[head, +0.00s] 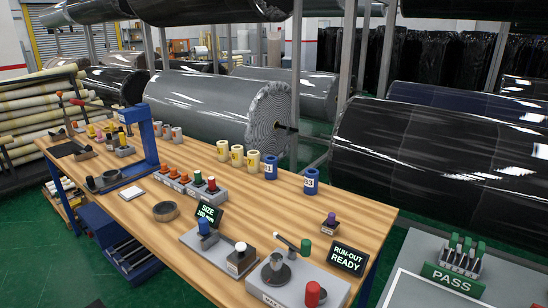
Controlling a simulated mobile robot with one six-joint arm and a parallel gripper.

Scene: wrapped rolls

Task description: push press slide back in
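A blue press-like frame (150,147) stands upright on the wooden workbench (330,205), left of the middle. A dark flat part with a round grey piece (110,178) lies at its foot, on the front side. I cannot tell whether this part is the press slide or how far out it sits. My gripper is not in view.
A dark ring (164,211), a "SIZE" display (209,214) and grey fixtures with coloured knobs (240,260) stand along the bench front. Yellow and blue spools (252,160) line the back. Large wrapped rolls (230,104) lie behind. A "PASS" tray (456,276) is at right.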

